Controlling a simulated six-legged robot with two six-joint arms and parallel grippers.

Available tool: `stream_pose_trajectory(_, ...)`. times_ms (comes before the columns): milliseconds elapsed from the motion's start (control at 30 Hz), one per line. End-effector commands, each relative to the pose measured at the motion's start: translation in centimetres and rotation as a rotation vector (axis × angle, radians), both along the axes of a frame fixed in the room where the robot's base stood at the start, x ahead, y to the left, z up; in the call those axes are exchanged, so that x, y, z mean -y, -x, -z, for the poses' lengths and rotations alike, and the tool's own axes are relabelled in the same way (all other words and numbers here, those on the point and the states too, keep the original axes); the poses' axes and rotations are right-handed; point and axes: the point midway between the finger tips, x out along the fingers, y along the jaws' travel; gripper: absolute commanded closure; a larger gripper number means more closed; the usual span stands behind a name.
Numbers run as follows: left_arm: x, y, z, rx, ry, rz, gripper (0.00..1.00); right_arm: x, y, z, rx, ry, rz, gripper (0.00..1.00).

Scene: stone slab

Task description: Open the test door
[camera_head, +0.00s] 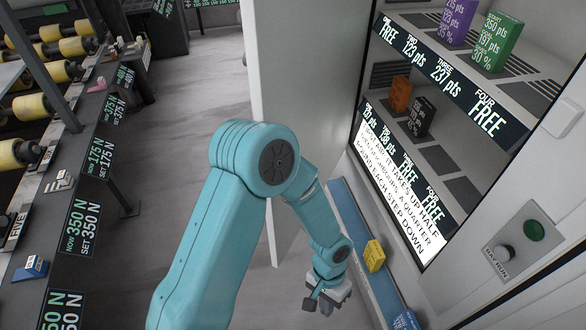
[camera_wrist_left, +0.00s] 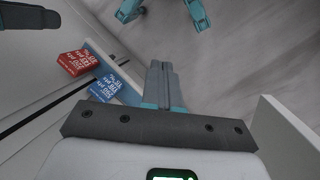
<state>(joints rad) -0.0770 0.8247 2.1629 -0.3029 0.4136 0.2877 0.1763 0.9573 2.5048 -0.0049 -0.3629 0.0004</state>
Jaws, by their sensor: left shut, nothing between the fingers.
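A tall pale panel (camera_head: 305,70), which looks like the test door, stands out from the left side of the shelf bay (camera_head: 400,150) in the head view. The bay's shelves are exposed. My left arm crosses in front of the panel and hides part of it. My left gripper (camera_head: 318,300) is low, just left of the bay's blue ledge (camera_head: 350,225), and appears apart from the panel. In the left wrist view its fingers (camera_wrist_left: 165,82) are together with nothing between them. A pale panel edge (camera_wrist_left: 285,140) shows at right there. I see no handle. My right gripper is out of view.
A yellow block (camera_head: 374,256) sits on the ledge. Red (camera_wrist_left: 76,63) and blue (camera_wrist_left: 112,89) boxes show in the wrist view. A control plate with a green button (camera_head: 533,231) is at right. A roller rack (camera_head: 60,110) stands left, with open floor (camera_head: 195,100) between.

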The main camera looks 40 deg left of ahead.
Motion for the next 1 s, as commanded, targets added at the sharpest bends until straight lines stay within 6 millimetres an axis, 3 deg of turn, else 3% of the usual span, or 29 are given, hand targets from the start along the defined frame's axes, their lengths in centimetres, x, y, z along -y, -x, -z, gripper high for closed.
stream_pose_trajectory(267,-1.8,-4.2,-8.3,-0.012,-0.256,0.119,1.00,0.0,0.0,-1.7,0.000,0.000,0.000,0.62)
stream_pose_trajectory(367,-2.8,-6.4,-13.9,0.011,-0.425,0.132,1.00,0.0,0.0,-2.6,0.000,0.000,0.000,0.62)
stream_pose_trajectory(500,-4.3,-8.9,-24.6,0.087,-0.719,0.070,1.00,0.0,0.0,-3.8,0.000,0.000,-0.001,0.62)
stream_pose_trajectory(600,-4.8,-9.3,-31.3,0.141,-0.885,-0.017,1.00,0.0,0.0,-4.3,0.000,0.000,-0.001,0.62)
stream_pose_trajectory(700,-5.2,-9.0,-35.9,0.177,-0.990,-0.095,1.00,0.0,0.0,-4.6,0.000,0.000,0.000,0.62)
stream_pose_trajectory(833,-5.4,-8.5,-38.3,0.194,-1.049,-0.147,1.00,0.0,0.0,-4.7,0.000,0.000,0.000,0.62)
stream_pose_trajectory(1000,-6.8,-8.2,-37.2,0.190,-1.057,-0.151,1.00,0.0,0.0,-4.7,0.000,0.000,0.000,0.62)
